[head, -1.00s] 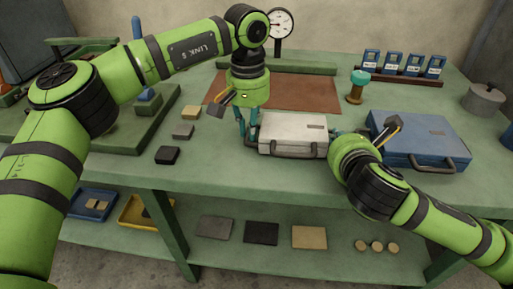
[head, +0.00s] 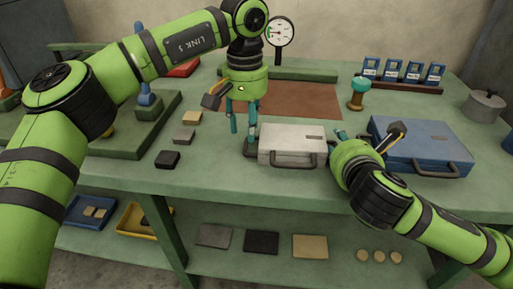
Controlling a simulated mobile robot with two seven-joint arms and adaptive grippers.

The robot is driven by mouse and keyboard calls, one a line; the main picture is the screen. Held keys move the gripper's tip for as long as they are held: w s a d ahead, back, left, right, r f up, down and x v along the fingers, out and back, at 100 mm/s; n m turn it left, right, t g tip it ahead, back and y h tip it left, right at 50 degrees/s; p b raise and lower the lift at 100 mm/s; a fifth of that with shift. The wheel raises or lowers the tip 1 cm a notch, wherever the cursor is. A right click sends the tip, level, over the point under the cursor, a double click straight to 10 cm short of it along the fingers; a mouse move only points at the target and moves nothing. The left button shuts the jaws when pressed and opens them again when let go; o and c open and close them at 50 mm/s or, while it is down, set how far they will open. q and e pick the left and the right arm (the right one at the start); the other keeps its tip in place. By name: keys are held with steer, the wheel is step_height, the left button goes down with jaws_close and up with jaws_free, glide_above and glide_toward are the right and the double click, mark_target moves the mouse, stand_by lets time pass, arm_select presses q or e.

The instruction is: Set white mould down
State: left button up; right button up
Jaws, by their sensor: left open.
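The white mould (head: 292,143) looks like a flat closed case with a handle on its front. It appears to lie flat on the green bench near the front edge. My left gripper (head: 242,128) points down at the mould's left end, its teal fingers apart, with nothing seen between them. My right gripper (head: 343,137) is at the mould's right end. One teal fingertip shows there; the rest is hidden behind its green body, so its grip on the mould is unclear.
A blue case (head: 422,146) lies right of my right gripper. A brown mat (head: 295,98) lies behind the mould. A teal-topped stamp (head: 358,93) stands behind right. Small blocks (head: 168,159) lie at left. A dial gauge (head: 281,32) stands at the back.

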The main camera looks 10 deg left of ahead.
arm_select(q)
step_height(320, 180, up, 4)
steer(key=shift+s+a+r, duration=0.1)
steer(key=shift+a, duration=0.05)
arm_select(e)
steer(key=shift+s+d+f+g, duration=0.1)
steer(key=shift+s+f+g, duration=0.05)
steer(key=shift+f, duration=0.4)
steer(key=shift+s+f+g, duration=0.15)
steer(key=shift+f, duration=0.4)
steer(key=shift+s+r, duration=0.15)
steer(key=shift+s, duration=0.05)
arm_select(q)
steer(key=shift+d, duration=0.2)
arm_select(e)
steer(key=v, duration=0.2)
steer(key=r+v, duration=0.1)
steer(key=v, duration=0.4)
steer(key=shift+w+r, duration=0.2)
steer(key=shift+s+r, duration=0.25)
